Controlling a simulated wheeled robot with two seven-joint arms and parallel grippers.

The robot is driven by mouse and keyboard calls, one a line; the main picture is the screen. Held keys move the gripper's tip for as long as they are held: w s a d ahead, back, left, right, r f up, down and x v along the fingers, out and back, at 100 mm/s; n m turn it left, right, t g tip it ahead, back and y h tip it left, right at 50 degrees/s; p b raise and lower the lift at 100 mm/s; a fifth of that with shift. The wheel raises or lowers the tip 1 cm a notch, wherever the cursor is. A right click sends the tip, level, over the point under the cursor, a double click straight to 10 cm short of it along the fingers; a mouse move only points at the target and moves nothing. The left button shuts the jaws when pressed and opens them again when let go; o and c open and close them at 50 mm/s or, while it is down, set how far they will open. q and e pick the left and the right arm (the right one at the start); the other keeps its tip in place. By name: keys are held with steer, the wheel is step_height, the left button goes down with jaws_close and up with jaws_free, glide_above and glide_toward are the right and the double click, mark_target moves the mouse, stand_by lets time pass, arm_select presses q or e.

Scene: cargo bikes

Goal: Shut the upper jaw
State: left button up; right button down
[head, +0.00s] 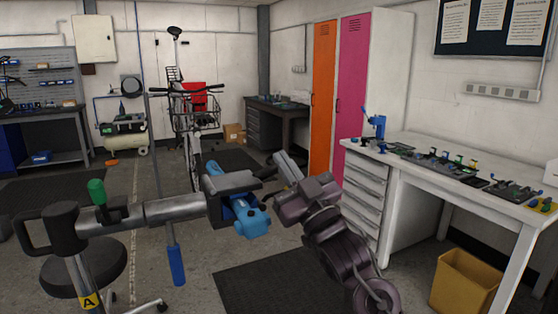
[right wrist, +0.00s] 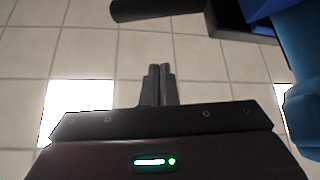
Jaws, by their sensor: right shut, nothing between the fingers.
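In the head view a repair-stand clamp sits at the centre, on the end of a grey tube. Its upper jaw (head: 233,182) is a dark grey block, raised and tilted above the blue lower part (head: 250,220). A dark bar (head: 263,173) reaches right from the upper jaw towards my right gripper (head: 281,160). That gripper is shut and empty, pointing up just right of the clamp. In the right wrist view its closed fingers (right wrist: 158,84) stand against the ceiling, apart in the picture from the dark bar (right wrist: 155,9) and the blue clamp part (right wrist: 301,60). My left gripper is not in view.
The stand's tube (head: 160,212) carries a green lever (head: 97,190) and a blue-handled rod (head: 176,265). A white workbench (head: 450,178) with tools and a yellow bin (head: 466,284) stand right. A bicycle (head: 190,125) is behind. A dark mat (head: 275,285) lies on the floor.

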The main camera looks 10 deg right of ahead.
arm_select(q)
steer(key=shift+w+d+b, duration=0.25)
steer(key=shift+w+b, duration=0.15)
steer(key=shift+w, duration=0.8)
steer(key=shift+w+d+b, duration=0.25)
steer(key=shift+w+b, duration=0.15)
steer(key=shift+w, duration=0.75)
arm_select(e)
steer(key=v, duration=0.7)
steer(key=shift+d+f, duration=0.35)
